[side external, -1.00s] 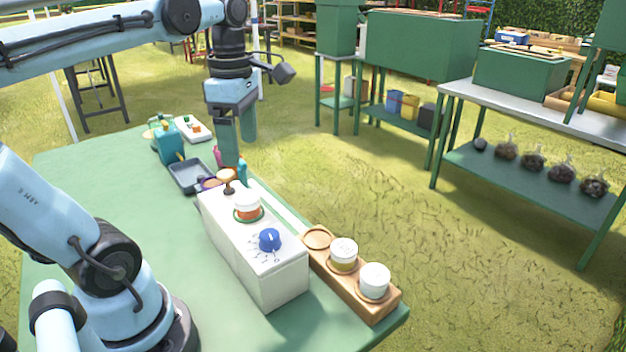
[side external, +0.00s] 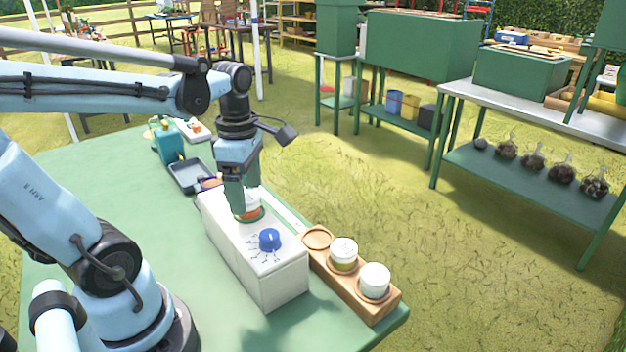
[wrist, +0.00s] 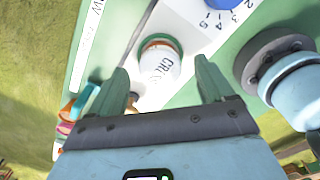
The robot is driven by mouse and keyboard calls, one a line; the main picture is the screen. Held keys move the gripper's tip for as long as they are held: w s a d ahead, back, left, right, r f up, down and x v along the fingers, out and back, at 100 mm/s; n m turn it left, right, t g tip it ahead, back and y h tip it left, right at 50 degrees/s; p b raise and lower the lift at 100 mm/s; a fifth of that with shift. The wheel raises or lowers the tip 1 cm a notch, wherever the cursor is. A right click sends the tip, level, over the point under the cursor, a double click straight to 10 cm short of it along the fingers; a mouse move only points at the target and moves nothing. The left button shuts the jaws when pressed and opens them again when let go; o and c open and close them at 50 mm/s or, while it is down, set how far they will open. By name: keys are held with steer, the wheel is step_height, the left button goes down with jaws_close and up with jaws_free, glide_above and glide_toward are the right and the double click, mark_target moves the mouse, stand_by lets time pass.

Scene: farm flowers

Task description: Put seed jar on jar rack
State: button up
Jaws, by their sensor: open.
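The seed jar (side external: 249,213), white-lidded with an orange-red band, sits in a green-ringed spot on top of the white box. In the wrist view the jar (wrist: 158,66) lies ahead of and between the finger lines, with lettering on it. My gripper (side external: 247,205) is open over the jar; its fingers partly hide the jar in the side view. In the wrist view the open gripper (wrist: 163,82) holds nothing. The wooden jar rack (side external: 352,293) stands right of the box. Two white-lidded jars (side external: 343,252) (side external: 375,280) fill its middle and near places; its far round place (side external: 317,238) is empty.
The white box (side external: 270,268) has a blue dial (side external: 269,240) on top, close to the jar. A dark tray (side external: 188,175) and a teal container (side external: 168,143) stand farther back on the green table (side external: 100,215). The table's right edge runs along the rack.

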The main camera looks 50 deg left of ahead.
steer(key=shift+f, duration=1.2)
steer(key=c, duration=1.2)
steer(key=shift+r, duration=0.25)
